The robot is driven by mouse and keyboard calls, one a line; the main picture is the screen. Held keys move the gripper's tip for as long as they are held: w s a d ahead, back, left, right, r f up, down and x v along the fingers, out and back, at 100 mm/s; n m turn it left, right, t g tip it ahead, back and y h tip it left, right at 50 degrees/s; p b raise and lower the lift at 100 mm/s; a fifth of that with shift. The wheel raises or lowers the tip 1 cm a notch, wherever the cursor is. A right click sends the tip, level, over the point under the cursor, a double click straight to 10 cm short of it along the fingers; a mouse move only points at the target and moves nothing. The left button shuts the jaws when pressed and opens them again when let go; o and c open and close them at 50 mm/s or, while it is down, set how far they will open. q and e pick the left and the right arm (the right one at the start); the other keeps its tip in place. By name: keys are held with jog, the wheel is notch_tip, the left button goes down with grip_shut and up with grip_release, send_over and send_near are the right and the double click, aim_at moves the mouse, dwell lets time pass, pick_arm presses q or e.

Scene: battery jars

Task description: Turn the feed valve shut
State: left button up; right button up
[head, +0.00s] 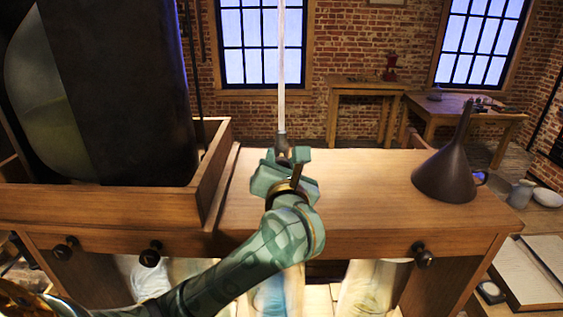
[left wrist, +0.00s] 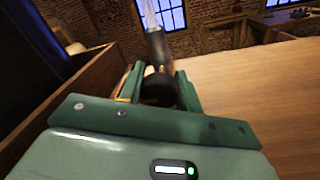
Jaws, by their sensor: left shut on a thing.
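My left gripper (head: 285,157) is above the wooden bench, at the lower end of a pale vertical feed tube (head: 282,70). A small dark fitting, which looks like the feed valve (head: 281,141), sits at the bottom of that tube. In the left wrist view, my left gripper (left wrist: 160,85) is shut around a dark part below the tube (left wrist: 148,14). The fingers hide much of the valve, and I cannot tell how far its handle is turned. My right gripper is not in view.
A large dark vessel (head: 130,90) stands in a wooden tray (head: 110,204) at the left. A dark funnel (head: 446,176) stands on the bench (head: 360,190) at the right. Pale jars (head: 365,290) show below the bench. The bench top between gripper and funnel is clear.

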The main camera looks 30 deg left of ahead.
pick_arm(q)
jog(key=shift+r+m+p, duration=0.2)
jog(key=shift+m+p, duration=0.1)
jog(key=shift+p, duration=0.15)
jog(key=m+p, duration=0.4)
jog(key=p, duration=0.2)
jog(key=m+p, duration=0.5)
jog(key=p, duration=0.1)
jog(key=shift+r+m+t+p, duration=0.2)
jog(key=shift+m+t+p, duration=0.1)
jog(key=shift+t+p, duration=0.1)
jog(key=m+p, duration=0.1)
jog(key=m, duration=0.1)
jog(key=shift+f+m+p, duration=0.15)
jog(key=shift+m+p, duration=0.2)
jog(key=shift+m, duration=0.05)
jog(key=shift+w+f+m+t, duration=0.1)
jog(key=shift+m+t, duration=0.2)
jog(key=shift+m, duration=0.7)
jog(key=shift+m+h, duration=0.3)
jog(key=shift+m, duration=1.5)
jog(key=o, duration=0.7)
jog(key=shift+o, duration=1.2)
jog(key=shift+f, duration=0.15)
